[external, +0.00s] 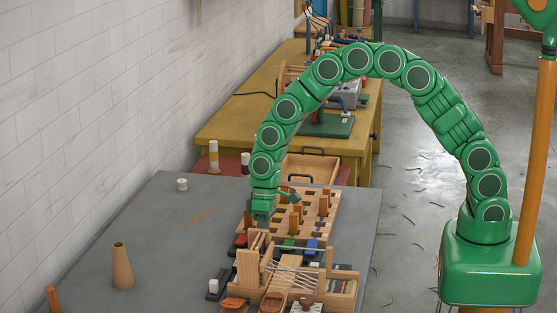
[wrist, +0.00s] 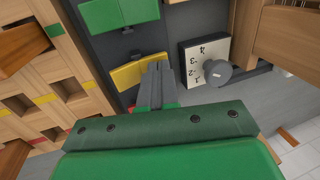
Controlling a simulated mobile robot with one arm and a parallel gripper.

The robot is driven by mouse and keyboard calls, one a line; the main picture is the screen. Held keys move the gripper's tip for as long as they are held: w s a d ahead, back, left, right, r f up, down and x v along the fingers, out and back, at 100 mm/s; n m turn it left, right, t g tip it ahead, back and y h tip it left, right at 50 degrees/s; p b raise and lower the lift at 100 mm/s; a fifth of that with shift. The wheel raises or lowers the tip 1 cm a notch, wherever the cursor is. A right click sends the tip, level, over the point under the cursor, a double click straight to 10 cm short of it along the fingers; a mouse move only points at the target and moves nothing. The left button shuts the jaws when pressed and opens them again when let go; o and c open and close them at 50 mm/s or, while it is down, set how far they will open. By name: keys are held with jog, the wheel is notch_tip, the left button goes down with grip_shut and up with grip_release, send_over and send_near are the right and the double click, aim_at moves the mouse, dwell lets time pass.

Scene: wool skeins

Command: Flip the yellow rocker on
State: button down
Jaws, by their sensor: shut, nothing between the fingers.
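The yellow rocker (wrist: 127,75) shows in the wrist view on a dark panel, just left of my fingertips. My gripper (wrist: 157,66) is shut and empty, with its grey fingertips overlapping the rocker's right end. I cannot tell whether they touch it. Part of the rocker is hidden behind the fingers, and which way it is tipped is unclear. In the external view my gripper (external: 261,215) points down over the wooden boards on the grey table. I cannot make out the yellow rocker there.
A green rocker (wrist: 118,13) lies above the yellow one in the wrist view. A numbered dial with a grey knob (wrist: 217,72) is close on the right. A slotted wooden board (wrist: 45,90) is on the left. A cardboard cone (external: 122,266) stands on the grey table (external: 170,240).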

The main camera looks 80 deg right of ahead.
jog(key=shift+d, duration=0.15)
jog(key=shift+d+r, duration=0.2)
jog(key=shift+d, duration=0.4)
jog(key=shift+r, duration=0.15)
jog(key=a+v, duration=0.3)
jog(key=v, duration=1)
jog(key=shift+r, duration=0.55)
jog(key=shift+a, duration=0.1)
jog(key=s+r+h, duration=0.1)
jog(key=s+r, duration=0.4)
jog(key=s, duration=0.6)
jog(key=s+r, duration=0.5)
jog(key=s, duration=0.5)
jog(key=s+d+g+h, duration=0.1)
jog(key=s+d, duration=0.1)
jog(key=s, duration=0.9)
jog(key=s+d, duration=0.3)
jog(key=s, duration=0.9)
jog(key=shift+s+r+g+h, duration=0.3)
jog(key=shift+g+h, duration=0.1)
